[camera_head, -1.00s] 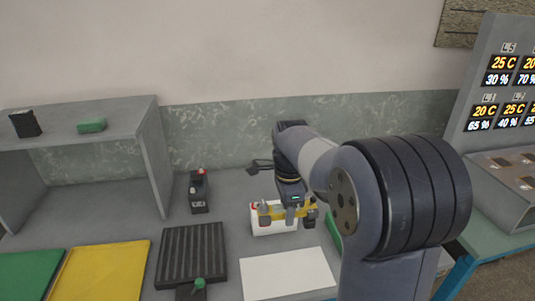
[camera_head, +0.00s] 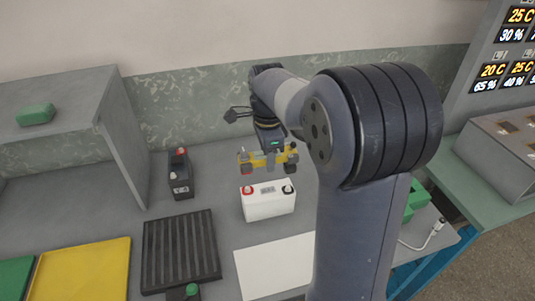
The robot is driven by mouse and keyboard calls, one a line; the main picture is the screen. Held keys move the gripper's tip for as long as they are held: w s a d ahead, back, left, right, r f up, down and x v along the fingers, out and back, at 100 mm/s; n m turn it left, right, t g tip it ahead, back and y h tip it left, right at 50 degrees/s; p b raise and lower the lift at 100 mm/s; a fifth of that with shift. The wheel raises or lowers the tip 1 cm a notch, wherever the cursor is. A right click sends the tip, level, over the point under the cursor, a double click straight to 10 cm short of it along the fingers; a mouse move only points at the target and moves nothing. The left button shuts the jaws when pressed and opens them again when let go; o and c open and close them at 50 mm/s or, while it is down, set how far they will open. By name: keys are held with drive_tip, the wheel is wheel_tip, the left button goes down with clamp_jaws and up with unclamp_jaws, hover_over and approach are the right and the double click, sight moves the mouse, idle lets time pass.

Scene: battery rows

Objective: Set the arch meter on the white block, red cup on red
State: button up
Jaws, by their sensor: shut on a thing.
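The white block (camera_head: 268,206) stands upright on the grey bench, with a red post (camera_head: 249,190) at its left and a black post (camera_head: 288,189) at its right. My gripper (camera_head: 270,158) is shut on the yellow arch meter (camera_head: 255,157), which shows above and behind the block in the picture, with a visible gap between them. The meter's left end has a red cup (camera_head: 246,169); its right end looks dark. My arm comes in from the right and covers part of the bench. The meter's exact height over the block is hard to tell.
A dark block with a red and a pale post (camera_head: 180,178) stands to the left. A black ribbed mat (camera_head: 181,250), white sheet (camera_head: 275,268) and yellow tray (camera_head: 82,270) lie in front. A grey shelf (camera_head: 122,120) stands at left; a green object (camera_head: 418,200) is right of my arm.

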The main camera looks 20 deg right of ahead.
drive_tip(key=shift+r, duration=0.1)
drive_tip(key=shift+f+b, duration=1.7)
drive_tip(key=shift+f, duration=1.25)
drive_tip(key=shift+p, duration=0.6)
drive_tip(key=shift+f+b, duration=0.8)
drive_tip(key=shift+f, duration=0.45)
drive_tip(key=o, duration=1.3)
wheel_tip(320, 180, up, 11)
drive_tip(key=shift+f+p, duration=0.1)
drive_tip(key=shift+p, duration=0.25)
